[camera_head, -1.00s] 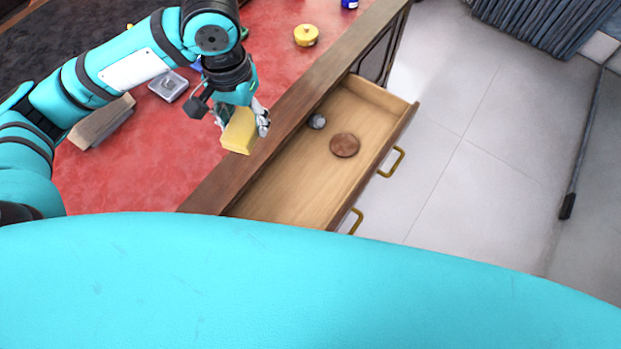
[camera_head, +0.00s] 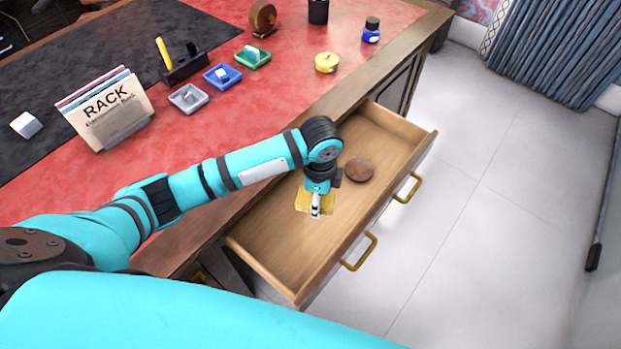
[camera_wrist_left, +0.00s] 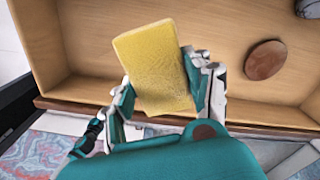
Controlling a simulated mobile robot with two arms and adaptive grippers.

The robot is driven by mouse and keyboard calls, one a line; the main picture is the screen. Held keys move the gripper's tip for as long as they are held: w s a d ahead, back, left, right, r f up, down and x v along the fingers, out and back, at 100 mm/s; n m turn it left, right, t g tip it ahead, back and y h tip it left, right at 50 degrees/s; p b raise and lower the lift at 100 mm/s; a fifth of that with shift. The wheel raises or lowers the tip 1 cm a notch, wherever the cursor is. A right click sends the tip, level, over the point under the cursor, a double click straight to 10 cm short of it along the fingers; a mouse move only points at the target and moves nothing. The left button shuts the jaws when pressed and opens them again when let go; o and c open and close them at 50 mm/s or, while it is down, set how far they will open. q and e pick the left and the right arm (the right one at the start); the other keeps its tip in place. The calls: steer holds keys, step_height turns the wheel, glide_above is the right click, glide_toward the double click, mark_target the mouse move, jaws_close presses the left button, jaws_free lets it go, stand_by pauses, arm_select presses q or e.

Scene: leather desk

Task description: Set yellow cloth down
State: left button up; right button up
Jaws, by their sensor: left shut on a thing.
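The yellow cloth (camera_head: 301,201) is a folded rectangular block. It is in my left gripper (camera_head: 318,208), over the open wooden drawer (camera_head: 270,247). In the left wrist view the cloth (camera_wrist_left: 155,68) lies between the two fingers of my left gripper (camera_wrist_left: 163,95), which are shut on it. The drawer floor (camera_wrist_left: 95,40) shows behind it. I cannot tell whether the cloth touches the drawer floor. My right gripper is not in view.
A brown round disc (camera_head: 360,170) lies in the drawer, right of the cloth; a grey round thing (camera_wrist_left: 307,8) shows at the wrist view's corner. The red desk top (camera_head: 200,135) holds a paper rack (camera_head: 106,108), small trays (camera_head: 223,76) and a yellow pot (camera_head: 327,62). The near drawer end is clear.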

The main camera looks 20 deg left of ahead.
mark_target(318, 226)
arm_select(q)
steer(key=shift+f+m, duration=0.3)
steer(key=shift+f, duration=0.3)
step_height(318, 226, down, 10)
steer(key=shift+b, duration=0.3)
steer(key=shift+f, duration=0.1)
steer(key=o, duration=1.1)
step_height(318, 226, up, 12)
steer(key=shift+r+p, duration=0.15)
steer(key=shift+p, duration=0.25)
